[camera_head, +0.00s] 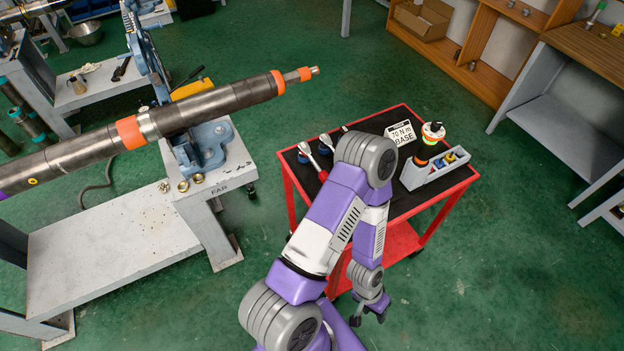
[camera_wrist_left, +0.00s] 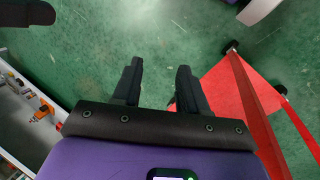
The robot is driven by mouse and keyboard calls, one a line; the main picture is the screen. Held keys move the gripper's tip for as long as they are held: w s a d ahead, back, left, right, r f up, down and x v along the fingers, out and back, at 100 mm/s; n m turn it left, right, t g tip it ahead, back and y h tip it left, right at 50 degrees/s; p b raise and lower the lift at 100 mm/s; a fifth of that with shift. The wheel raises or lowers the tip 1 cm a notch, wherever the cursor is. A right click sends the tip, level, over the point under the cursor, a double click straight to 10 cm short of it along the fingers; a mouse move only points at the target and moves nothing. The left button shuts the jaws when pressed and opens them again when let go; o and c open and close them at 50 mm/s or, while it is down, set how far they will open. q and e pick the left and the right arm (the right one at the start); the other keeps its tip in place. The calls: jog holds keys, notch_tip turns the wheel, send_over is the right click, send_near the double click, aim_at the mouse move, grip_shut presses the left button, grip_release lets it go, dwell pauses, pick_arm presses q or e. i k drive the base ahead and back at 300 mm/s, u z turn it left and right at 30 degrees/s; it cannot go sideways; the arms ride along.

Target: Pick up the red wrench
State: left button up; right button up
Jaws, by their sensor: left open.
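The red wrench (camera_head: 321,174) lies on the black top of the red cart (camera_head: 460,183), near its left side. Its silver head points to the back left and its red handle end shows beside my arm. A second wrench head (camera_head: 325,139) lies just right of it, its handle hidden by my arm. My left gripper (camera_head: 369,318) hangs low at the cart's front, apart from both wrenches. In the left wrist view the left gripper (camera_wrist_left: 160,66) is open and empty over green floor, with red cart parts to its right. My right gripper is not in view.
The cart also carries a 70 N m sign (camera_head: 402,133), a grey tray (camera_head: 440,172) and a lidded orange-and-green item (camera_head: 431,133). A long pipe (camera_head: 210,107) lies in a blue vise on the left bench. Green floor is clear right of the cart.

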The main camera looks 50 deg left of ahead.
aim_at(306, 151)
jog(key=u, duration=1.65)
jog(key=k, duration=0.45)
jog(key=u, duration=1.15)
jog(key=i, duration=0.85)
jog(key=z, duration=2)
